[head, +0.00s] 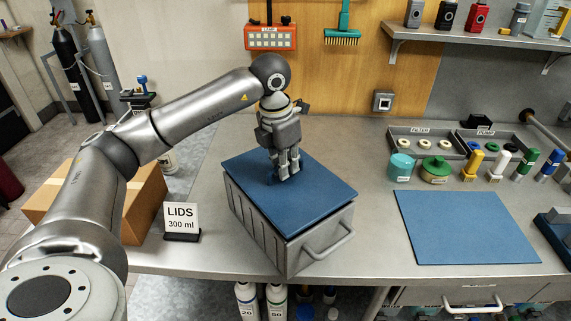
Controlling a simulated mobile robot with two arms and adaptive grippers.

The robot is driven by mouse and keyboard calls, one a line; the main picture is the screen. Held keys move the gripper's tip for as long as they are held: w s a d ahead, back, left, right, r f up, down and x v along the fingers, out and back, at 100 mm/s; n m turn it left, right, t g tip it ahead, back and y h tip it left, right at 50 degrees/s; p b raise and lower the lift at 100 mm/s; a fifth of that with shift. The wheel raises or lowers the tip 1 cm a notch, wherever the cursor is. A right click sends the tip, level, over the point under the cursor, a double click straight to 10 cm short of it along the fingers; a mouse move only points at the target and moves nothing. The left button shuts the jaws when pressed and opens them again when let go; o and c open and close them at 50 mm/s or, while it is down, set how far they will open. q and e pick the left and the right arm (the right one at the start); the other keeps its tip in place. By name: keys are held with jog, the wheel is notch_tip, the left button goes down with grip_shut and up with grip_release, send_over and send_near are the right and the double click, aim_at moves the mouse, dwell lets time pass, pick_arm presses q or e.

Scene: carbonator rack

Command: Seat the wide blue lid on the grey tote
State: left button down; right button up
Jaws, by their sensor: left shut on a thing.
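The wide blue lid (310,204) lies over the top of the grey tote (320,243) on the steel bench. Its near and right edges run close along the tote's rim. I cannot tell whether it is fully seated. My left gripper (285,177) points down at the lid's upper middle, with its fingers shut on what appears to be the lid's grip, mostly hidden by the fingers. The tote's handle (328,246) faces the front right. My right gripper is not in view.
A blue mat (465,227) lies flat at the right. Behind it are a teal jar (401,167), a green-lidded jar (435,170) and several small bottles. A sign reading LIDS (182,219) stands left of the tote, near a cardboard box (142,203). Bench between tote and mat is clear.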

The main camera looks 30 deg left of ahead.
pick_arm(q)
jog(key=shift+f+b, duration=0.3)
jog(key=shift+b, duration=0.1)
dwell(1.8)
jog(key=shift+f+b, duration=0.5)
jog(key=shift+f, duration=0.1)
dwell(0.4)
jog(key=c, duration=1.5)
grip_release()
jog(key=shift+r, duration=0.1)
jog(key=shift+s+a+r+p, duration=0.1)
jog(key=shift+s+r+p, duration=0.05)
jog(key=shift+r+p, duration=0.85)
jog(key=shift+s+r+p, duration=0.2)
jog(key=shift+r+p, duration=0.35)
jog(key=shift+r, duration=0.75)
jog(key=shift+s+a+r+p, duration=0.1)
jog(key=shift+s+r+p, duration=0.05)
jog(key=shift+r+p, duration=0.85)
jog(key=shift+r, duration=0.1)
